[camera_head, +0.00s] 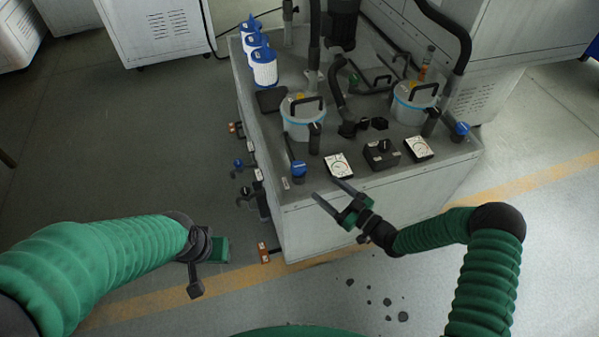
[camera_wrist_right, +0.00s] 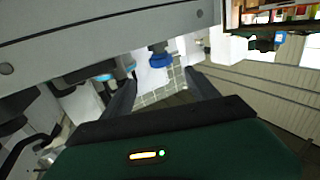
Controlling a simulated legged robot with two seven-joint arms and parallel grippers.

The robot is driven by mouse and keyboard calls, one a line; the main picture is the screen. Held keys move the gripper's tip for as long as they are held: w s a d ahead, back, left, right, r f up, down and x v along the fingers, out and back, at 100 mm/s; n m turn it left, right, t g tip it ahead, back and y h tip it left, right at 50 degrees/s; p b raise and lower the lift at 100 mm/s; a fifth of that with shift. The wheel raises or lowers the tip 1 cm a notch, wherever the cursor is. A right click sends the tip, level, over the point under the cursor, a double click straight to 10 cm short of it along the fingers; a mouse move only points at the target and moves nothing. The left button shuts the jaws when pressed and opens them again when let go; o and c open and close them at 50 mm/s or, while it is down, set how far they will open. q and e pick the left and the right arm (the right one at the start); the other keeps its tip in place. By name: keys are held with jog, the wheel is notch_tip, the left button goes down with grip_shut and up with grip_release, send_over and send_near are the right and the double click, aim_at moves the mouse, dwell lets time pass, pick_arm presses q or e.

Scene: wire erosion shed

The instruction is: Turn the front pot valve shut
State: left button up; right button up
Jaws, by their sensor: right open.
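Two clear pots with black handles stand on the grey cabinet top, a left pot (camera_head: 302,124) and a right pot (camera_head: 413,108). A valve with a blue base and a dark lever (camera_head: 298,170) stands at the front edge near the left pot. A similar blue-based valve (camera_head: 460,130) is by the right pot. I cannot tell which is the front pot valve. My right gripper (camera_head: 326,189) is open and empty, just right of and in front of the left valve. In the right wrist view, a blue valve part (camera_wrist_right: 160,60) shows beyond the open fingers (camera_wrist_right: 160,90). My left gripper (camera_head: 197,280) hangs left of the cabinet, its jaw unclear.
Two dial gauges (camera_head: 338,165) and a black switch box (camera_head: 381,154) sit along the cabinet's front edge. Blue-and-white filters (camera_head: 263,68) stand at the back left. Several small fittings (camera_head: 240,164) stick out on the left side.

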aim_at(305, 172)
jog(key=b+x, duration=0.1)
jog(key=x, duration=1.1)
jog(key=shift+s+a+f, duration=0.1)
jog(key=shift+w+a, duration=0.3)
jog(key=c, duration=1.4)
